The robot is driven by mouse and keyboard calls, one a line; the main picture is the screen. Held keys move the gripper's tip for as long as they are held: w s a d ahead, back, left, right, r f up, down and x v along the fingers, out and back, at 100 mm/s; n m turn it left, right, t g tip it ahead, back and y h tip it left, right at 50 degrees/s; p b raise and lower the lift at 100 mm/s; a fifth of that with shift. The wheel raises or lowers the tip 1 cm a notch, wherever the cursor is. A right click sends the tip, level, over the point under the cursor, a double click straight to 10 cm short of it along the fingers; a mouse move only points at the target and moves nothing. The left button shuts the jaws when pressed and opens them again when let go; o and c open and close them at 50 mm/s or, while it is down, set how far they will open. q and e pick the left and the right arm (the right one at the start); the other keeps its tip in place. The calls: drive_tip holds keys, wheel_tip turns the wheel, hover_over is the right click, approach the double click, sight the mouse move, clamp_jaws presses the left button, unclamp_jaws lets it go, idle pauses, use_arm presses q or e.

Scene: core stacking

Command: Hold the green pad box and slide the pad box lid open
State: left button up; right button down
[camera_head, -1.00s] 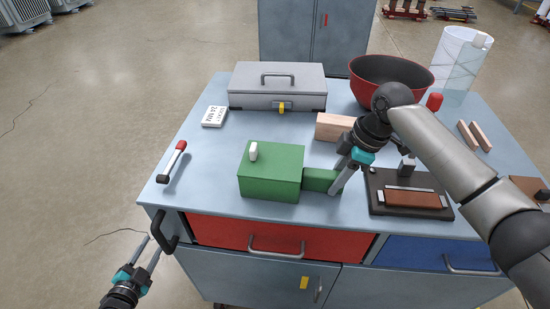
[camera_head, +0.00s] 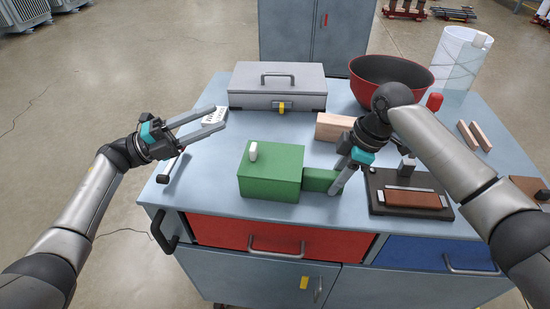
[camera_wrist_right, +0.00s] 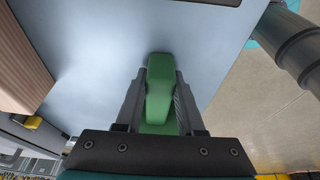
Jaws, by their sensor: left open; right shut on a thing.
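The green pad box (camera_head: 270,184) sits near the front middle of the table. Its green lid (camera_head: 272,160) lies on top, with a small white knob (camera_head: 253,151) near the left end. A narrower green part (camera_head: 320,180) sticks out from the box's right side. My right gripper (camera_head: 337,190) is shut on that green part, which also shows between the fingers in the right wrist view (camera_wrist_right: 160,90). My left gripper (camera_head: 222,119) is open and empty, above the table's left side, left of and behind the box. It is apart from the box and its knob.
A grey case (camera_head: 277,87) stands behind the box, and a red bowl (camera_head: 391,78) at the back right. A wooden block (camera_head: 334,127) lies behind the right gripper. A dark tray with a brown block (camera_head: 414,198) is at right. The table (camera_head: 215,180) is bare just left of the box.

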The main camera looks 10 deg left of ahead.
sight(252, 147)
use_arm(q)
drive_tip(key=s+d+r+m+g+y, duration=0.1)
drive_tip(key=s+d+m+g+y, duration=0.15)
drive_tip(key=d+g+y, duration=0.35)
drive_tip(key=s+d+r+m+g+y, duration=0.2)
drive_tip(key=d+m+g+y, duration=0.25)
drive_tip(key=d, duration=0.45)
drive_tip(key=w+a+n+t+y, duration=0.25)
drive_tip(key=a+t+y, duration=0.3)
drive_tip(key=y, duration=0.35)
drive_tip(key=shift+n, duration=0.25)
drive_tip(key=shift+s+a+x, duration=0.1)
drive_tip(key=shift+s+x, duration=0.1)
drive_tip(key=shift+x, duration=1.85)
drive_tip(key=shift+s+a+x, duration=0.15)
drive_tip(key=shift+x, duration=1.95)
drive_tip(key=shift+f, duration=0.1)
clamp_jaws()
drive_tip(key=shift+a, duration=0.1)
